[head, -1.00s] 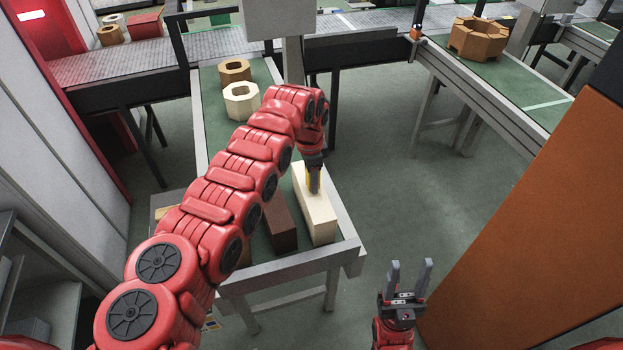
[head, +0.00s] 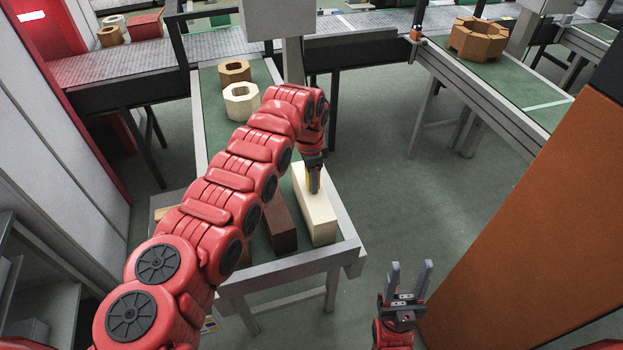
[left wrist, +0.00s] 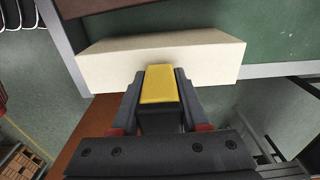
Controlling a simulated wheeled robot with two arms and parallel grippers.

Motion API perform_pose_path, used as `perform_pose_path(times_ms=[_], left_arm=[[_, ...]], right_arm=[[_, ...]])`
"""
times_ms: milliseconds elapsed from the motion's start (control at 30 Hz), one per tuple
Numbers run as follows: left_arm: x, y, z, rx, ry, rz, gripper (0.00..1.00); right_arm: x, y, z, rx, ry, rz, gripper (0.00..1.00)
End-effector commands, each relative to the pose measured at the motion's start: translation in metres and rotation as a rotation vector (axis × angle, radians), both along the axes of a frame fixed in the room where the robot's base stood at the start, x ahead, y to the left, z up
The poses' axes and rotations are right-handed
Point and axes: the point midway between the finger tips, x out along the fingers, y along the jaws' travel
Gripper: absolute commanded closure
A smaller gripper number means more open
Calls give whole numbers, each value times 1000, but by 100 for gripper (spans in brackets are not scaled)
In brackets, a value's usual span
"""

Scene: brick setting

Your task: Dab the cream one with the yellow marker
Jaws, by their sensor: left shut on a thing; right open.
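The cream brick (head: 320,222) is a long block lying at the right front of the green-topped table. It also shows in the left wrist view (left wrist: 205,62). My left gripper (head: 314,184) is shut on the yellow marker (left wrist: 159,84) and holds it at the cream brick's top. In the left wrist view the marker overlaps the brick's near edge; I cannot tell for sure whether it touches. The marker's tip is hidden. My right gripper (head: 407,282) is open and empty, in front of the table to the right.
A dark brown brick (head: 280,228) lies left of the cream one, and other blocks are partly hidden behind my left arm. A cream octagonal ring (head: 241,103) and a brown ring (head: 234,70) stand farther back. An orange panel (head: 535,230) is at right.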

Motion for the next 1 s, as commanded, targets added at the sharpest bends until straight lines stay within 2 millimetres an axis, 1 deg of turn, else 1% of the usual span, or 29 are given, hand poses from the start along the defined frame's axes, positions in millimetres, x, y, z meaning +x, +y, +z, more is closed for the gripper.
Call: perform_pose_path(times_ms=[100, 233, 800, 1000], left_arm=[[-2, 0, -2, 1, 6, 0, 91], [-1, 0, 4, 2, 5, 0, 91], [0, 0, 55, 0, 0, 0, 91], [0, 0, 69, -1, -1, -1, 91]], right_arm=[[0, 0, 0, 0, 0, 0, 50], [0, 0, 1, 0, 0, 0, 50], [0, 0, 2, 0, 0, 0, 50], [0, 0, 3, 0, 0, 0, 50]])
